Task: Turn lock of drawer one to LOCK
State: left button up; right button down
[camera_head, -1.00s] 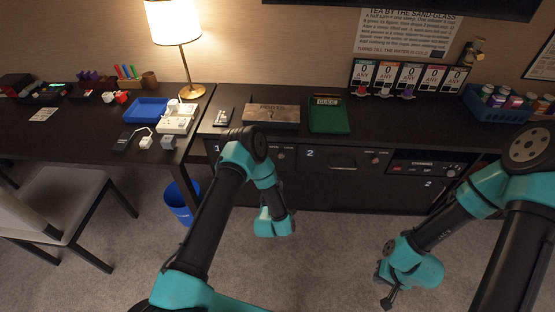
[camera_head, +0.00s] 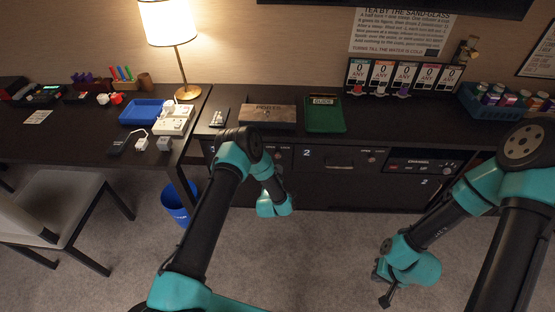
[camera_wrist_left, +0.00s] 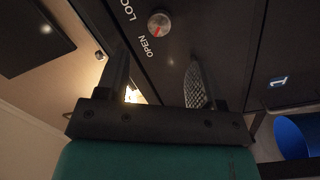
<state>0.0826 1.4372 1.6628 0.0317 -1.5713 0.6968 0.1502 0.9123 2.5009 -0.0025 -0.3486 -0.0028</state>
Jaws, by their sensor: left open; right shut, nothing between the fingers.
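The lock of drawer one is a small round silver knob (camera_wrist_left: 159,24) with a red mark, on a dark panel. The word OPEN is printed beside it at lower left, and LOCK further up at left, partly cut off. My right gripper (camera_head: 384,292) is shut and empty, low over the carpet.
Drawer two (camera_head: 340,176) has a handle and its own knobs. A safe-like panel (camera_head: 418,163) is to its right. A wooden box (camera_head: 268,114) and green guide (camera_head: 325,120) lie on the counter. A blue bin (camera_head: 177,203) stands on the floor at left.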

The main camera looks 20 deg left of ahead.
aim_at(278, 157)
pick_arm(q)
jog(key=w, duration=0.6)
jog(key=w+a, duration=0.1)
jog(key=w, duration=0.1)
jog(key=shift+w, duration=0.4)
jog(key=shift+c, duration=0.2)
jog(key=c, duration=0.9)
